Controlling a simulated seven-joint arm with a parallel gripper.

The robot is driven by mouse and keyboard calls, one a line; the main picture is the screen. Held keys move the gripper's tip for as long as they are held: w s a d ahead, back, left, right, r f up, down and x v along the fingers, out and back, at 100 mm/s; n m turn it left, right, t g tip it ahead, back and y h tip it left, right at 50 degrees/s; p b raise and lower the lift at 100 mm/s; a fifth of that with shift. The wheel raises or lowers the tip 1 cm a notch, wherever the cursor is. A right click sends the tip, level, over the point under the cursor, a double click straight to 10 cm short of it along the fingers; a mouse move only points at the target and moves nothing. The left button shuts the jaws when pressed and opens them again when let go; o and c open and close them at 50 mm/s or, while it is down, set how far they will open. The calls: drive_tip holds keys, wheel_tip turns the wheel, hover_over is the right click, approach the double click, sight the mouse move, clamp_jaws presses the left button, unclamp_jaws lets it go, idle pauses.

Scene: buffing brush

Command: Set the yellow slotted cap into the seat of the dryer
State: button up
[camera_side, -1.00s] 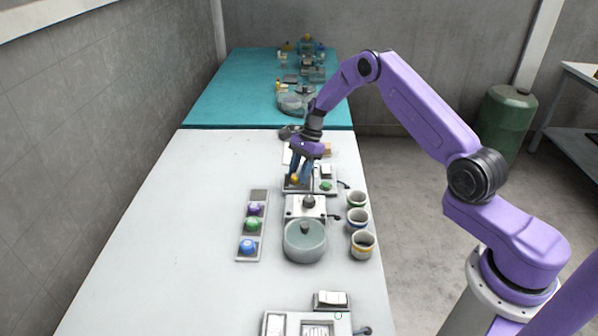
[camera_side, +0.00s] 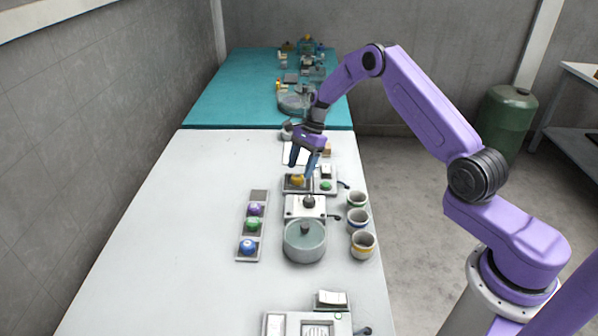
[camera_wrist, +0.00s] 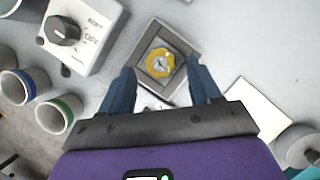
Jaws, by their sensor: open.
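The yellow slotted cap (camera_side: 297,181) lies on a square grey seat plate (camera_wrist: 142,66) of a small unit in the middle of the work line, which I take to be the dryer. In the wrist view the yellow cap (camera_wrist: 160,63) looks roughly centred in the square recess, its slotted face up. I cannot tell whether it sits fully down. My gripper (camera_side: 307,161) is above and slightly behind the cap, fingers spread and empty. In the wrist view its two blue fingers (camera_wrist: 163,82) stand apart, with the cap visible beyond their tips.
A rack (camera_side: 240,256) holds purple, green and blue caps; its far slot is empty. A knob box (camera_side: 292,208) and a round grey pot (camera_side: 304,243) stand in front of the cap. Banded cups (camera_side: 358,221) line the right edge. The white table's left side is clear.

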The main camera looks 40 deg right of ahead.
drive_tip(key=v, duration=0.9)
drive_tip(key=shift+r, duration=0.3)
wheel_tip(320, 180, up, 3)
drive_tip(key=n, duration=0.4)
hover_over(300, 188)
drive_tip(key=s+a+r+n+g+h, duration=0.1)
drive_tip(key=s+a+r+n, duration=0.2)
drive_tip(key=s+a+n, duration=0.4)
drive_tip(key=s+a+r+n+h, duration=0.2)
drive_tip(key=s+a+r+n, duration=0.15)
drive_tip(key=s, duration=0.45)
drive_tip(key=s+d+n+t+h, duration=0.1)
drive_tip(key=s+d+n, duration=0.2)
drive_tip(key=s+n, duration=1.3)
drive_tip(key=s, duration=0.9)
drive_tip(key=shift+s+d+r, duration=0.15)
drive_tip(key=shift+r, duration=0.05)
